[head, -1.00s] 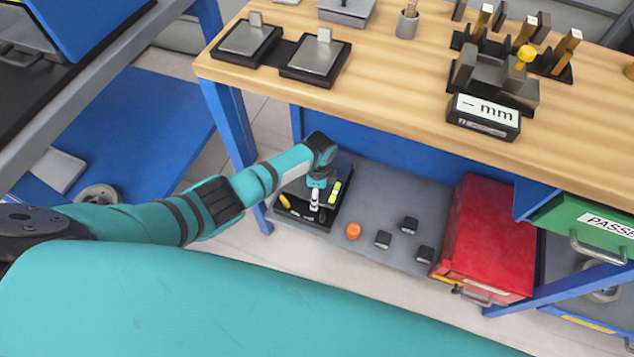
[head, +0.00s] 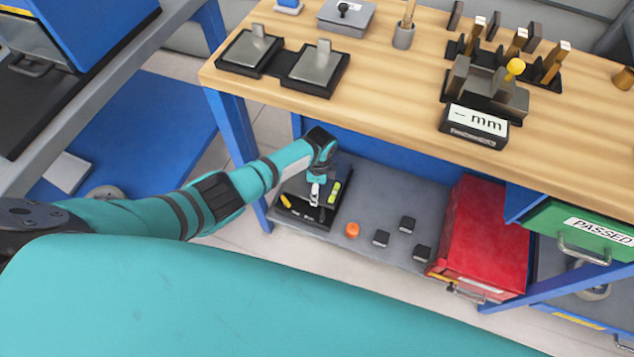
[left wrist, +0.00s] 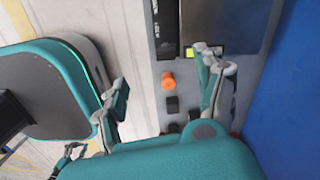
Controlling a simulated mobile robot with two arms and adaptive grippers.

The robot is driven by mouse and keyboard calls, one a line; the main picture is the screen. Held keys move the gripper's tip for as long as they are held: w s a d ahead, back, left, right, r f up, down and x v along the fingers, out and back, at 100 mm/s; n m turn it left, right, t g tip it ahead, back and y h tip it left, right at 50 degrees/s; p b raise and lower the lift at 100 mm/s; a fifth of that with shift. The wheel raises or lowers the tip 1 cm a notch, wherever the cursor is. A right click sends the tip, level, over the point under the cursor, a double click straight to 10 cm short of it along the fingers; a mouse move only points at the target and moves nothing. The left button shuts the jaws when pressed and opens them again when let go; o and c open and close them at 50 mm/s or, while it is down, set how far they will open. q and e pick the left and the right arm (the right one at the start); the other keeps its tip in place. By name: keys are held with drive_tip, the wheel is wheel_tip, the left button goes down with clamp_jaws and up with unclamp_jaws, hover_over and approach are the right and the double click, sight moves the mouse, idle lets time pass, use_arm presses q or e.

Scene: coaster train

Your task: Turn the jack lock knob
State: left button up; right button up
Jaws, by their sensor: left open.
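I cannot tell for sure which part is the jack lock knob. An orange knob-like piece (head: 352,230) stands on the grey lower shelf under the bench; it also shows in the left wrist view (left wrist: 168,80). My left gripper (head: 315,192) reaches down over a dark tray (head: 292,212) on the shelf, left of the orange piece. In the left wrist view my left gripper (left wrist: 163,78) is open, its fingers spread wide and apart from the orange piece. A small gripper-like part at that view's lower left may be my right gripper.
Several small black blocks (head: 381,238) lie right of the orange piece. A red box (head: 485,235) stands farther right on the shelf. The wooden bench top (head: 390,100) overhangs the shelf. A blue leg (head: 238,150) stands close to my left arm.

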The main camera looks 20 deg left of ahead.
use_arm(q)
drive_tip(key=shift+r, duration=0.25)
idle(0.4)
wheel_tip(320, 180, up, 8)
drive_tip(key=shift+d, duration=0.15)
idle(0.4)
idle(0.5)
